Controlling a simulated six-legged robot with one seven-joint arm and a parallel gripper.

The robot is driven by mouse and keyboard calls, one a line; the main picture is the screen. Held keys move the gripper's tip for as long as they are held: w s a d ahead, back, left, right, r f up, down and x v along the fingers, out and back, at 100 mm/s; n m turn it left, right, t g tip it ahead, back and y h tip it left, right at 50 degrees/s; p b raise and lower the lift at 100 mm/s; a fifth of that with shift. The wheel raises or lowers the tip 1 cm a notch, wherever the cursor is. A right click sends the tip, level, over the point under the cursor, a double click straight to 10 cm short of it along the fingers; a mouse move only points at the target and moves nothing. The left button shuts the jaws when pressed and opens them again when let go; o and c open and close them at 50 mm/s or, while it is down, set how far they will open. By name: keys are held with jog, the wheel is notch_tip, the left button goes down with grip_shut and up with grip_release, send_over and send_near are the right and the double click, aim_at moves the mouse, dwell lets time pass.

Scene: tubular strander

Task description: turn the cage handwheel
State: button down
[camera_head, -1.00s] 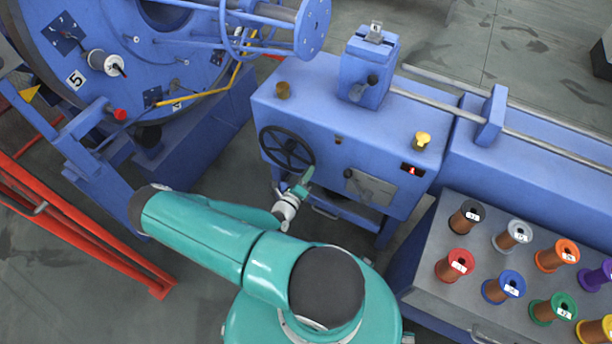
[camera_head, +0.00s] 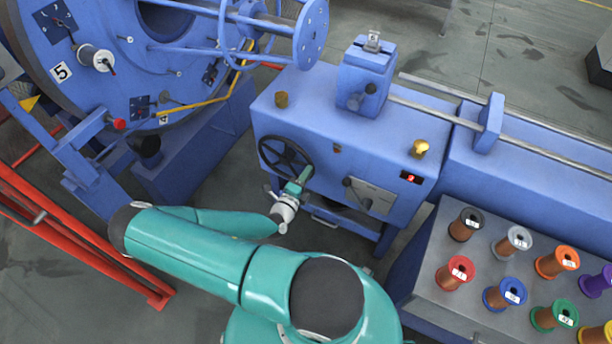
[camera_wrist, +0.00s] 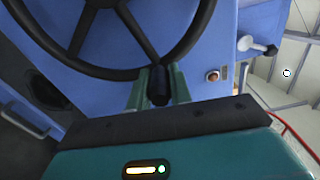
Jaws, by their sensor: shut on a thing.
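The cage handwheel (camera_head: 285,158), a black spoked wheel, is on the left part of the blue machine's front. My gripper (camera_head: 304,178) is at the wheel's lower right rim. In the wrist view, the green fingers of my gripper (camera_wrist: 161,88) are shut on a black handle (camera_wrist: 157,72) at the rim of the handwheel (camera_wrist: 110,73). The fingers hide part of the handle. The large blue cage disc (camera_head: 118,45) with numbered plates and a spool is at the upper left.
Red rails (camera_head: 75,235) stand at the lower left. A grey bench (camera_head: 425,290) with several coloured spools is at the right. Grey floor shows beneath my arm.

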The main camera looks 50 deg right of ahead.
jog(key=shift+s, duration=0.15)
jog(key=c, duration=1.3)
grip_release()
jog(key=shift+o, duration=0.2)
jog(key=s+a, duration=0.2)
jog(key=a, duration=1.1)
jog(key=shift+a, duration=0.3)
